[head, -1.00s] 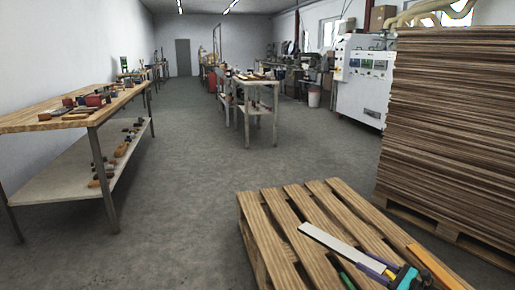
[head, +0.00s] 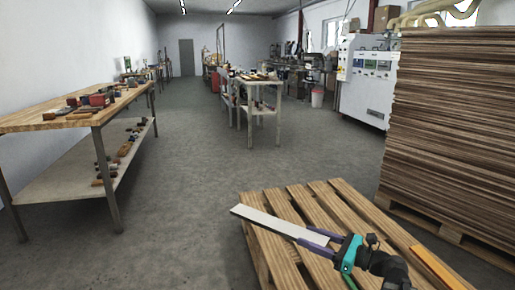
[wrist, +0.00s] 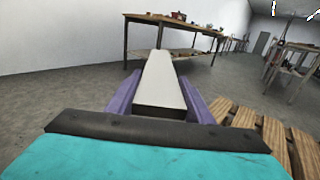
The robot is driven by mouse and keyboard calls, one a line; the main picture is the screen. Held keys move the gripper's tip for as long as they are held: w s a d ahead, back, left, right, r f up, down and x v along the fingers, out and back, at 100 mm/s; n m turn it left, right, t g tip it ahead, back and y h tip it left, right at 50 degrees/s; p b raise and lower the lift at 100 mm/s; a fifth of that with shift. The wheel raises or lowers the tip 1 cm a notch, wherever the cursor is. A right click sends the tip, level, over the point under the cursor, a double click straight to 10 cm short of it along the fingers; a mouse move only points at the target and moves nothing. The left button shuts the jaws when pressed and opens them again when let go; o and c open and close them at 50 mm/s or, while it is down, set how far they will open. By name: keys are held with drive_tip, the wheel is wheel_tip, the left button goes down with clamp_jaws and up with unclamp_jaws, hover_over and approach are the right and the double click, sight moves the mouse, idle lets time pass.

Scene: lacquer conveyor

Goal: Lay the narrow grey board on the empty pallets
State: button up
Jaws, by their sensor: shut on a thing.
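A narrow light grey board (head: 265,220) is held at one end by my gripper (head: 318,237). The board points to the upper left in the head view, over the left edge of a wooden slatted pallet (head: 335,205). In the wrist view the board (wrist: 160,80) lies between the two purple fingers of my gripper (wrist: 165,105), which are shut on it. It reaches forward, away from the camera. The board appears to be above the slats, but its height over them is hard to tell. The pallet's slats (wrist: 240,118) show at the lower right there. My arm hides part of the pallet.
An orange strip (head: 437,266) lies on the pallet's right side. A tall stack of brown boards (head: 455,130) stands on another pallet at the right. A workbench (head: 75,125) with tools stands at the left. The floor (head: 190,180) between is clear.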

drive_tip(key=shift+s+a, duration=0.15)
drive_tip(key=shift+s, duration=0.3)
drive_tip(key=shift+w+r+t+p, duration=0.3)
drive_tip(key=shift+r+p, duration=0.3)
drive_tip(key=shift+p, duration=0.2)
wheel_tip(320, 180, up, 19)
drive_tip(key=p, duration=2.7)
drive_tip(key=shift+r, duration=0.2)
drive_tip(key=shift+d, duration=0.3)
